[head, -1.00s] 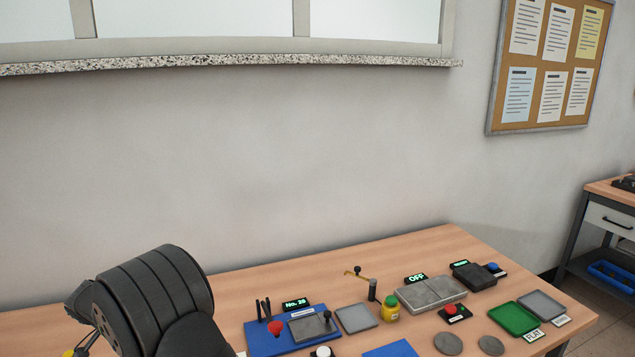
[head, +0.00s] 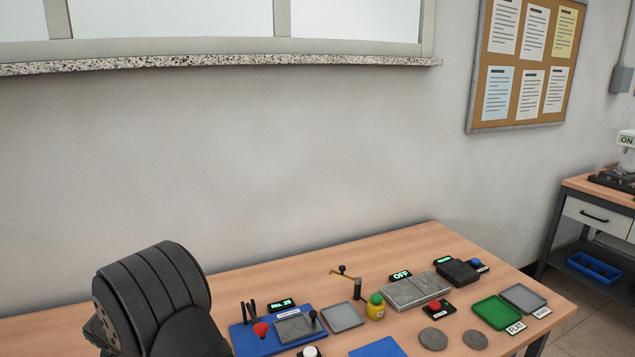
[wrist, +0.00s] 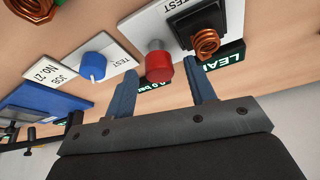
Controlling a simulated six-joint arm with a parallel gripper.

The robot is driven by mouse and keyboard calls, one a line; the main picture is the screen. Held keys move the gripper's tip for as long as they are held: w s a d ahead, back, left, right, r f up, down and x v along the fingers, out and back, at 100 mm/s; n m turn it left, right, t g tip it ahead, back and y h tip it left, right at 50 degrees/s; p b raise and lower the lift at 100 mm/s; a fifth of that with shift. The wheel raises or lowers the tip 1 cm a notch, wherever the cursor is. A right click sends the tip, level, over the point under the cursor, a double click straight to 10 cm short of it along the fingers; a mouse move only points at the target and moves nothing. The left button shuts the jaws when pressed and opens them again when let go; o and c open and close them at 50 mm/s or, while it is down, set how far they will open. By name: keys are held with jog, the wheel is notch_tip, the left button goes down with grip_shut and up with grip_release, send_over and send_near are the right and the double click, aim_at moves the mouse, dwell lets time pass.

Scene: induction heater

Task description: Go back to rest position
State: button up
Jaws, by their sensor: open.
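My gripper (wrist: 165,100) shows in the wrist view with its two blue-grey fingers apart and nothing between them. Behind the fingers are a red button (wrist: 158,66) on a white plate marked TEST and a copper coil (wrist: 205,42) on a black block. A blue knob (wrist: 92,66) on another TEST plate is left of the fingers. I cannot tell the exact gap between the fingertips and these parts. In the head view a dark rounded part of my arm fills the lower left, and the gripper is out of that picture.
The table's back strip is clear. A second bench stands at right.

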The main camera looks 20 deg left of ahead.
jog(key=shift+w+d+n+g+y, duration=0.1)
jog(key=shift+n+g+y, duration=0.3)
jog(key=shift+n, duration=0.95)
jog(key=shift+w+n+g+y, duration=0.1)
jog(key=shift+n+g+y, duration=0.3)
jog(key=shift+n, duration=0.95)
jog(key=shift+n+g, duration=0.8)
jog(key=shift+n, duration=1.3)
jog(key=shift+n, duration=0.3)
